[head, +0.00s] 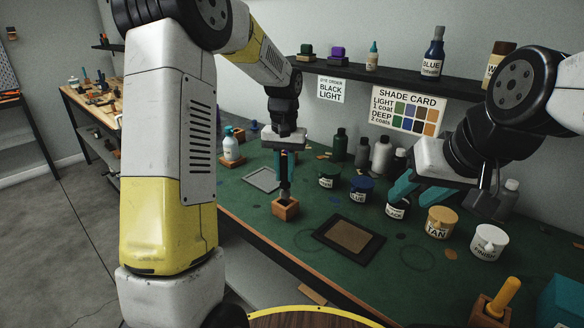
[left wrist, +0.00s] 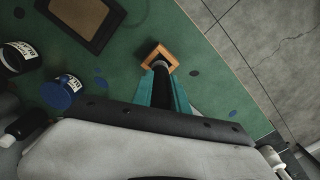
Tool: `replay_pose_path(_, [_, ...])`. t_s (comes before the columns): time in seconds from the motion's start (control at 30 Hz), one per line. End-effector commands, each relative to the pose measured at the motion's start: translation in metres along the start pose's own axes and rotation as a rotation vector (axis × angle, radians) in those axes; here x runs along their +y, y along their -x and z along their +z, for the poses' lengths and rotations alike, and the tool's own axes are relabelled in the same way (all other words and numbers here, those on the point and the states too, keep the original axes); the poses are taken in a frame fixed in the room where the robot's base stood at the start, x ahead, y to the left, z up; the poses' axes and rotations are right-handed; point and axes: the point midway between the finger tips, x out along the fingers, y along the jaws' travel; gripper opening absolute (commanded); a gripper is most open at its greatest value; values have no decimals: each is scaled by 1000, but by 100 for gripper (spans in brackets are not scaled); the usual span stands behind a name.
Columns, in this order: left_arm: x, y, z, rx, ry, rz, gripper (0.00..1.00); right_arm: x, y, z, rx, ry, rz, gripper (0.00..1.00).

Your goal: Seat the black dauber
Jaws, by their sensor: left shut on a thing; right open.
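My left gripper (head: 284,178) points straight down, its teal fingers shut on the black dauber (head: 284,191). The dauber is upright, and its lower end meets the small wooden block holder (head: 286,209) near the table's front edge. In the left wrist view the dauber (left wrist: 160,82) lies between the fingers, and its end is at the opening of the square wooden holder (left wrist: 149,54). I cannot tell how deep it sits. My right gripper (head: 442,198) is open and empty, above the jars at the right.
Jars, including the blue jar (head: 361,190), tan jar (head: 441,222) and finish jar (head: 489,243), stand right of the holder. A dark framed pad (head: 372,257) lies in front of them. A second wooden holder with a yellow handle (head: 504,296) is at lower right. A shelf (head: 380,81) runs behind.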

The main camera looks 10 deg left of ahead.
Motion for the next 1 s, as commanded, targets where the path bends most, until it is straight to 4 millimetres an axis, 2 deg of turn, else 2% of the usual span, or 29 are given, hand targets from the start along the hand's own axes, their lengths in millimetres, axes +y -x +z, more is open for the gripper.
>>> replay_pose_path(0.27, [0, -1, 0, 0, 0, 0, 0, 0, 0, 0, 0, 0, 0, 42])
replay_pose_path(1.0, [0, -24, 0, 0, 0, 0, 0, 0, 0, 0, 0, 0, 0, 42])
